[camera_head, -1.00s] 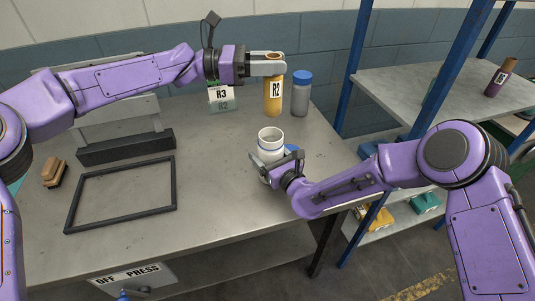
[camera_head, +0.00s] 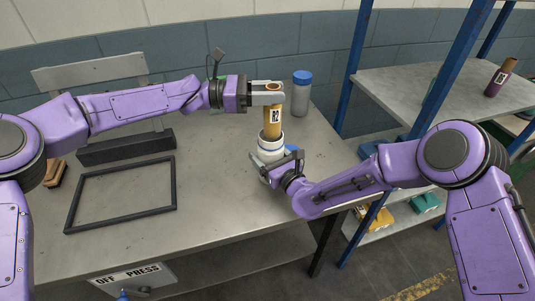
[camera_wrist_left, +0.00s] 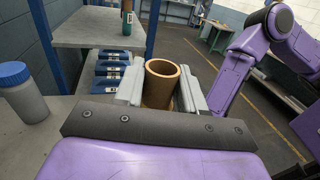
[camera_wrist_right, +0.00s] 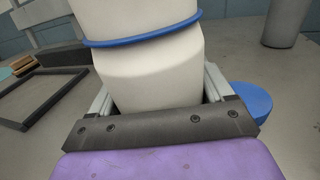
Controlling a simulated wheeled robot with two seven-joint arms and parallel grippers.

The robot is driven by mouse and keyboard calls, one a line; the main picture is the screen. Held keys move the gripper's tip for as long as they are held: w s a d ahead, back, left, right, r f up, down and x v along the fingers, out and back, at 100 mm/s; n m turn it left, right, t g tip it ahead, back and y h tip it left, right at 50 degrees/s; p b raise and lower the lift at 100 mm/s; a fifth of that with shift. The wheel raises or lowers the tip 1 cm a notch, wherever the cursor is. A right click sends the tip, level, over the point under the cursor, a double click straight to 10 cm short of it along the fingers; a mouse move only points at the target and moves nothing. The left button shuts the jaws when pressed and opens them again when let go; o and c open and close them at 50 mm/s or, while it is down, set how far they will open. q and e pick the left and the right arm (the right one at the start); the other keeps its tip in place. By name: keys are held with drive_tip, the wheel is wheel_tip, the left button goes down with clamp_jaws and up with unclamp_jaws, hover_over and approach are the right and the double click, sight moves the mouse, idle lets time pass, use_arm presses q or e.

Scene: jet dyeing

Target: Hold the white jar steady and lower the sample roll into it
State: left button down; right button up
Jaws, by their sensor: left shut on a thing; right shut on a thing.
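The sample roll (camera_head: 272,122), a yellow-brown tube labelled R2, stands upright in my left gripper (camera_head: 267,93), which is shut on its upper end. Its open top shows between the fingers in the left wrist view (camera_wrist_left: 162,85). The white jar (camera_head: 270,150) stands on the table directly below, with the roll's lower end at its mouth. From the head view I cannot tell how deep the roll's end is. My right gripper (camera_head: 268,175) is shut on the jar; the right wrist view shows the jar's white body with a blue ring (camera_wrist_right: 145,55) between the fingers.
A blue lid (camera_head: 291,149) lies on the table beside the jar. A grey bottle with a blue cap (camera_head: 301,92) stands behind. A dark empty frame (camera_head: 122,232) lies at left. A shelf (camera_head: 400,90) with a brown roll (camera_head: 499,78) is at right.

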use_arm(q)
drive_tip(key=shift+f, duration=0.95)
drive_tip(key=c, duration=0.6)
unclamp_jaws()
drive_tip(key=a, duration=1.2)
drive_tip(key=shift+s, duration=0.35)
use_arm(e)
drive_tip(key=o, duration=1)
drive_tip(key=shift+d, duration=0.1)
